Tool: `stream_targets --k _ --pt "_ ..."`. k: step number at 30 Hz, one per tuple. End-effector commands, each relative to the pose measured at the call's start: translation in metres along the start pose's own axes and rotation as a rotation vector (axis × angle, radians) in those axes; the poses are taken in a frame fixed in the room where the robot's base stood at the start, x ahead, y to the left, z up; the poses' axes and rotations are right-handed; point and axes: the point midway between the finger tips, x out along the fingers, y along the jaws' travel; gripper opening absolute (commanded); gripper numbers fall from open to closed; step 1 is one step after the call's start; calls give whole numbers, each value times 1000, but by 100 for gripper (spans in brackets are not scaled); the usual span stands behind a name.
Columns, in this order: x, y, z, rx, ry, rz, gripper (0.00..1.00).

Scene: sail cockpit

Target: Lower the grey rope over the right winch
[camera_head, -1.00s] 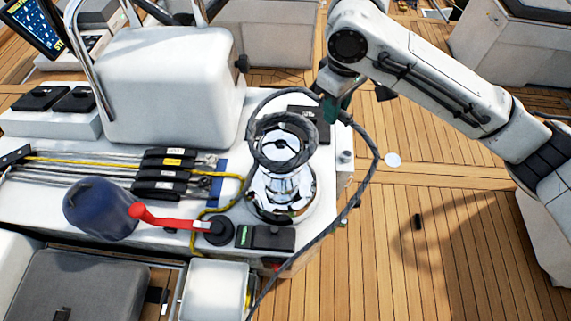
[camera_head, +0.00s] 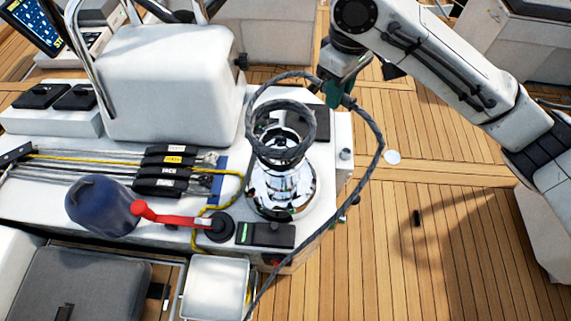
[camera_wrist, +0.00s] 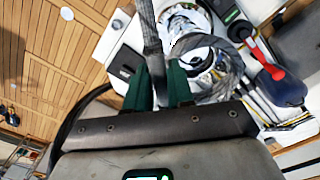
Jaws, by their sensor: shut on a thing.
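The grey rope (camera_head: 251,127) forms a coiled ring over the top of the chrome right winch (camera_head: 283,188). The winch's top shows through the ring, and the ring's near side crosses in front of it. I cannot tell how large the gap between them is. My gripper (camera_head: 335,92) is up and right of the winch, shut on the rope. In the wrist view, the rope (camera_wrist: 151,35) runs between my green fingers (camera_wrist: 156,88), with the winch (camera_wrist: 198,57) beyond. A loose length of rope arcs right and hangs down past the console's edge.
A white housing (camera_head: 165,85) stands behind. Open teak deck (camera_head: 450,230) lies to the right.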

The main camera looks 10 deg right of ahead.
Motion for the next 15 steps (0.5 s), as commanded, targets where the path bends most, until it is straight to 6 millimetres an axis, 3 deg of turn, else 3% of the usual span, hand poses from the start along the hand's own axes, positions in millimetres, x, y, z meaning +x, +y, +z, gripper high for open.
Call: stream_targets --k 15 --pt "6 0 0 1 2 -9 0"
